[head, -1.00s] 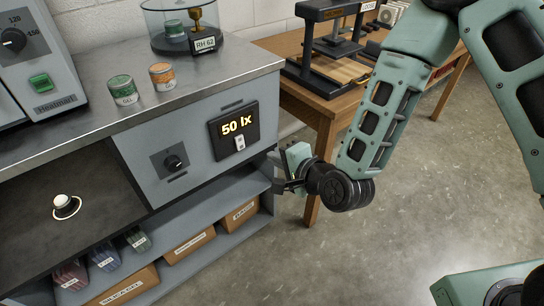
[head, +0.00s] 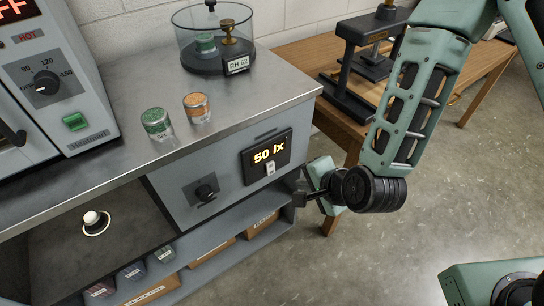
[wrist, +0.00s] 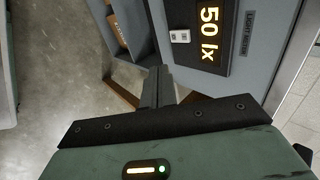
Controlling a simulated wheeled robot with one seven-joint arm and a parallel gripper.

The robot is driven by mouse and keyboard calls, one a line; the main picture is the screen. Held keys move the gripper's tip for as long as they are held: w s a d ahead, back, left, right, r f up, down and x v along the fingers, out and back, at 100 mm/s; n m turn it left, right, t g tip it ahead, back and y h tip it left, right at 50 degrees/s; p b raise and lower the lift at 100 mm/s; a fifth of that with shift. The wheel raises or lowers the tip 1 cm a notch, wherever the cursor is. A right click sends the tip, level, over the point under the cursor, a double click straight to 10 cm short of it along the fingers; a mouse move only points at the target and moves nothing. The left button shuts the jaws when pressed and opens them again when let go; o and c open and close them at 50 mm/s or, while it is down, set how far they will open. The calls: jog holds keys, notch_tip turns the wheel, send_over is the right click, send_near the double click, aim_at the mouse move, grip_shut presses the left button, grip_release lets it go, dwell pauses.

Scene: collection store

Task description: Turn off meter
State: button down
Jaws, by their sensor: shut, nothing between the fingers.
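The light meter (head: 266,157) is a black panel on the grey cabinet front, its display lit with "50 lx". A small pale switch (head: 270,169) sits below the digits. In the wrist view the meter (wrist: 207,58) is at the upper right, with its switch (wrist: 180,36) on its left side. My gripper (head: 301,199) is to the right of and below the meter in the head view, apart from the switch. In the wrist view my gripper (wrist: 158,75) has its fingers together, with nothing between them.
A black knob (head: 204,191) is on the cabinet front left of the meter. A wooden table (head: 340,128) is behind my arm. Open floor lies right.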

dwell(0.3)
jog(key=b, duration=0.4)
send_near(272, 173)
jog(key=x, duration=0.6)
jog(key=shift+f, duration=0.2)
jog(key=shift+w+a+f, duration=0.15)
